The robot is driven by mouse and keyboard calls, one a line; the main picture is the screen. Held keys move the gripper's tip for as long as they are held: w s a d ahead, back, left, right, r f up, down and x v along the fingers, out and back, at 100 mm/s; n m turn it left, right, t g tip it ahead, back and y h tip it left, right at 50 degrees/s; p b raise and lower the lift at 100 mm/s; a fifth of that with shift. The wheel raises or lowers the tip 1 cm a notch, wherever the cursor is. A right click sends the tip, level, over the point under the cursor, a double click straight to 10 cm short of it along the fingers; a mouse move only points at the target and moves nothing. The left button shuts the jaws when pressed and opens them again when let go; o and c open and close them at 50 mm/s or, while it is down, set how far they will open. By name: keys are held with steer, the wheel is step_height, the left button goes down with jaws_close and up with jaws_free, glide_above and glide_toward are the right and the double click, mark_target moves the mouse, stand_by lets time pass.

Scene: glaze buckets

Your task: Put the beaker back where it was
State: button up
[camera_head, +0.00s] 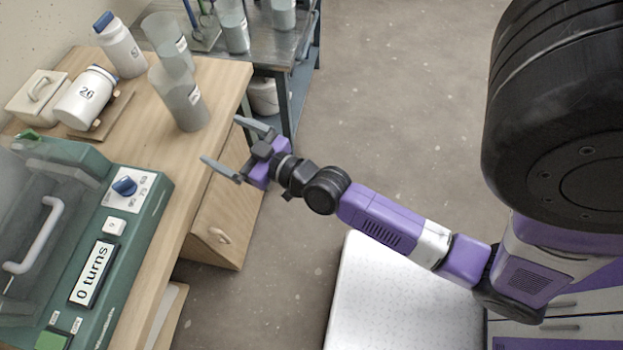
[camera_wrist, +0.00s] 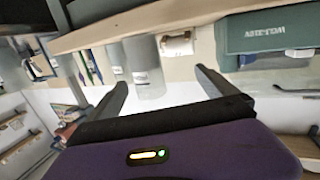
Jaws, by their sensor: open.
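Two grey, translucent beakers with white labels stand on the wooden bench, one near the bench's right edge (camera_head: 188,105) and one just behind it (camera_head: 166,38). I cannot tell which one the task means. My gripper (camera_head: 222,140) is open and empty, just off the bench edge, to the right of and nearer than the front beaker and apart from it. In the wrist view, a grey labelled beaker (camera_wrist: 146,62) shows beyond and between the open fingers, nearer the left one. The view there is upside down.
A green machine (camera_head: 130,210) reading "0 turns" fills the near bench. A white jar marked 26 (camera_head: 85,98) lies on a wooden stand, with another white jar (camera_head: 121,48) behind. The metal table (camera_head: 272,48) holds more beakers (camera_head: 233,25).

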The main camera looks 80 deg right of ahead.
steer(key=s+a+r+n+y, duration=0.1)
steer(key=s+a+r+y, duration=0.1)
steer(key=s+a, duration=0.6)
steer(key=s+a+r+n+g+y, duration=0.1)
steer(key=s+a+r+n+y, duration=0.1)
steer(key=s+a, duration=0.6)
steer(key=s+r+y, duration=0.1)
steer(key=s+r, duration=0.1)
steer(key=s, duration=0.4)
steer(key=shift+s+r+g, duration=0.25)
steer(key=shift+s+g, duration=0.05)
steer(key=shift+s, duration=0.05)
steer(key=shift+a, duration=0.1)
